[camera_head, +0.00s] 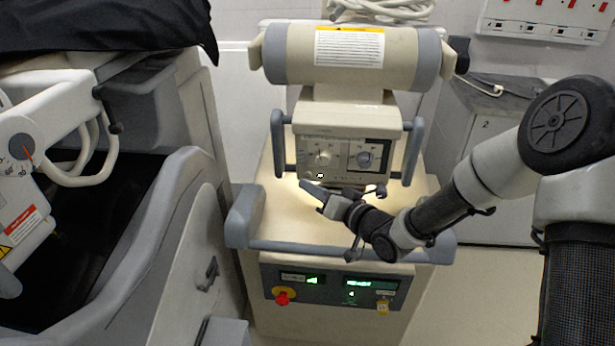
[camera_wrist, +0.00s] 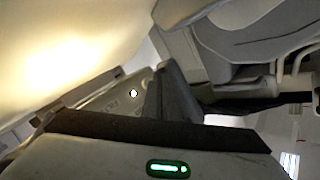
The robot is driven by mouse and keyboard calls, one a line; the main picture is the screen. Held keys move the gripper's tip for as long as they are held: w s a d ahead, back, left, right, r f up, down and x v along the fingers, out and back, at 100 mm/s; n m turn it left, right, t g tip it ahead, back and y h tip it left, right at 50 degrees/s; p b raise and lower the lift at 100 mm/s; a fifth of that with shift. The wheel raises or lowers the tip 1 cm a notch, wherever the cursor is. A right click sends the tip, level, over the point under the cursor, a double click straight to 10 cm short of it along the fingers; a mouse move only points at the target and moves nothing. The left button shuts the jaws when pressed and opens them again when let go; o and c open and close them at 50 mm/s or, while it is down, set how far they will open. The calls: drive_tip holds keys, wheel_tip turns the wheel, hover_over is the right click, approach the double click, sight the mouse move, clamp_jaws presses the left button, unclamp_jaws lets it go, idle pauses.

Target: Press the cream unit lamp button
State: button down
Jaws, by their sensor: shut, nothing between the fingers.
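The cream unit (camera_head: 345,112) stands in the middle of the head view. Its front panel has two dials and, below the left dial, a small white button with a dark edge (camera_head: 320,176). The wrist view also shows a small bright white button (camera_wrist: 133,93) on a pale panel. My gripper (camera_head: 308,189) is shut and empty, just below and left of the button in the head view. In the wrist view its dark finger (camera_wrist: 175,92) is right of the button. I cannot tell whether it touches the panel.
Grey handles (camera_head: 278,143) flank the panel. A warm glow lies on the cream top surface. Below is a lower panel with green displays (camera_head: 372,283) and a red knob (camera_head: 282,296). A white-grey machine (camera_head: 165,250) stands at left. A wall panel (camera_head: 545,20) hangs at upper right.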

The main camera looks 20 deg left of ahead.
drive_tip(key=shift+s+d, duration=0.25)
drive_tip(key=shift+s, duration=0.55)
drive_tip(key=shift+s+d, duration=0.25)
drive_tip(key=shift+s, duration=0.55)
drive_tip(key=shift+s+d, duration=0.25)
drive_tip(key=shift+s, duration=0.55)
drive_tip(key=w+d+r+t+h, duration=0.1)
drive_tip(key=d+r+h, duration=0.25)
drive_tip(key=d, duration=0.45)
drive_tip(key=w+d+r+m+h, duration=0.15)
drive_tip(key=d+h, duration=0.25)
drive_tip(key=d, duration=0.4)
drive_tip(key=w+d+r+n+t+h, duration=0.1)
drive_tip(key=w+d+r+h, duration=0.2)
drive_tip(key=d, duration=0.5)
drive_tip(key=s+d+r+m+g+h, duration=0.1)
drive_tip(key=s+d+r+m+h, duration=0.3)
drive_tip(key=s+d, duration=0.7)
drive_tip(key=s+d+r+g, duration=0.1)
drive_tip(key=s+d+r, duration=0.1)
drive_tip(key=s, duration=0.5)
drive_tip(key=s+d+r+g, duration=0.1)
drive_tip(key=s+g, duration=0.1)
drive_tip(key=s, duration=0.4)
wheel_tip(320, 180, up, 24)
drive_tip(key=p, duration=2.3)
drive_tip(key=shift+s+m+p, duration=0.15)
drive_tip(key=shift+m+p, duration=0.2)
